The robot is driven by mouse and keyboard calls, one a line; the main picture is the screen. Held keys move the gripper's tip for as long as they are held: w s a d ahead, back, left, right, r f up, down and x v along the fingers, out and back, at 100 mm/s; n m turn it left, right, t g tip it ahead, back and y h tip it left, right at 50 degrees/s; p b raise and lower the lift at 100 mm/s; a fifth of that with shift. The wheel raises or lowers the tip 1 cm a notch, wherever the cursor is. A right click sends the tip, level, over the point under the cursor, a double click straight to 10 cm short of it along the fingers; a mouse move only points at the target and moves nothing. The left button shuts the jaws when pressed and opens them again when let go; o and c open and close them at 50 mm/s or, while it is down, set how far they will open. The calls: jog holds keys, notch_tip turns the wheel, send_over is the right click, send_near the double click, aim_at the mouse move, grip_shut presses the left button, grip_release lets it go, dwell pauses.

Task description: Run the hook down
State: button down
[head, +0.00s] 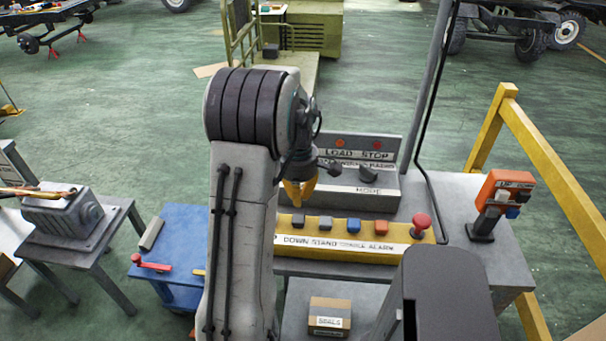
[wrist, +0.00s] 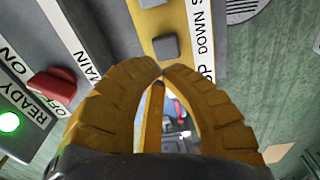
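No hook is recognisable in either view. My gripper (head: 300,194) hangs over the left end of a yellow button panel (head: 400,250), its yellow fingers pointing down. In the wrist view the fingertips (wrist: 163,71) meet with nothing seen between them. A grey button (wrist: 165,47) on the panel lies just beyond the tips; contact cannot be told. The strip beside it reads "UP" and "DOWN" (wrist: 205,43). In the head view the row has grey, blue (head: 353,226) and red (head: 381,228) buttons and a red mushroom knob (head: 421,224); my arm hides its left end.
An orange control box (head: 504,189) with small buttons stands at the right near a yellow rail (head: 548,158). Behind the panel is a grey console (head: 365,188) marked "LOAD" and "STOP". The wrist view shows a red switch (wrist: 52,88) and a lit green lamp (wrist: 9,121).

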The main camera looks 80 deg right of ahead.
aim_at(299, 214)
notch_tip(299, 214, up, 7)
jog(key=shift+f, duration=0.15)
dwell(1.4)
jog(key=a+f+m, duration=0.5)
jog(key=m, duration=1)
jog(key=w+a+r+n+t, duration=0.1)
jog(key=w+a+r+n, duration=0.2)
jog(key=a, duration=0.9)
jog(key=w+a+r+n+t, duration=0.2)
jog(key=w+a+n, duration=0.4)
jog(key=w+a, duration=0.3)
jog(key=w+a+r+n+t, duration=0.1)
jog(key=w+a+r+n, duration=0.3)
jog(key=a, duration=1)
jog(key=shift+w+a+n+t, duration=0.3)
jog(key=shift+w+n, duration=0.3)
jog(key=shift+w, duration=0.3)
